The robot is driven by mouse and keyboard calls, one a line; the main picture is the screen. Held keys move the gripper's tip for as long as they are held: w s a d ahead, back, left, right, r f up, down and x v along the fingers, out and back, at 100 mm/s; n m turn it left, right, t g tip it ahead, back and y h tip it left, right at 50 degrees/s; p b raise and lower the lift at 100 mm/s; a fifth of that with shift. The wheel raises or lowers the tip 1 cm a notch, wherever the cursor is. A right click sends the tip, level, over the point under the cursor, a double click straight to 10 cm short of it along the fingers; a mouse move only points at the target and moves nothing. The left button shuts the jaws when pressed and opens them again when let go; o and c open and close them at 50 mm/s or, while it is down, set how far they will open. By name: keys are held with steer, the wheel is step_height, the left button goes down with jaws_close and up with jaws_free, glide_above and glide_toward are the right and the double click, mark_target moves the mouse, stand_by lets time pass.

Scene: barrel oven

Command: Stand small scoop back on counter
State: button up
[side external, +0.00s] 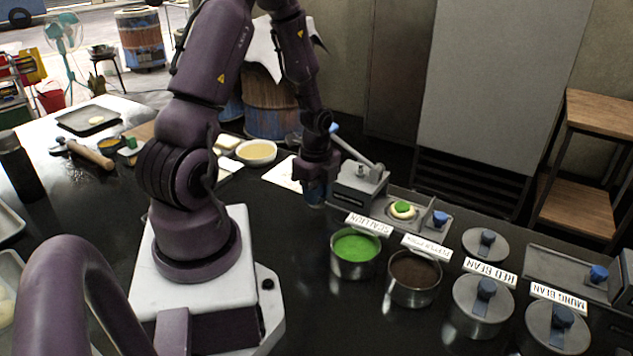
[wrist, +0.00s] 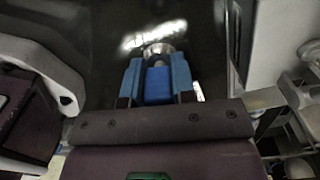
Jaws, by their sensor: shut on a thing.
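My gripper (side external: 314,190) is over the dark counter (side external: 300,240), left of the grey press block and behind the pot of green filling. In the wrist view my gripper (wrist: 157,82) has its two blue fingers closed on the sides of the small scoop's blue handle (wrist: 157,88). The small scoop (wrist: 158,50) shows a round metal end just beyond the fingertips. In the side view the scoop is hidden by the fingers or too small to make out. I cannot tell whether it touches the counter.
Pots of green filling (side external: 356,247) and dark filling (side external: 414,275) stand to the front right. Lidded pots (side external: 482,308) follow farther right. A grey lever device (side external: 355,185) is close right of my gripper. A bowl (side external: 256,152) sits behind left. Counter in front is clear.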

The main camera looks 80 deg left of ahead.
steer(key=shift+f, duration=2.55)
steer(key=shift+f, duration=0.6)
steer(key=o, duration=1)
steer(key=shift+c, duration=0.2)
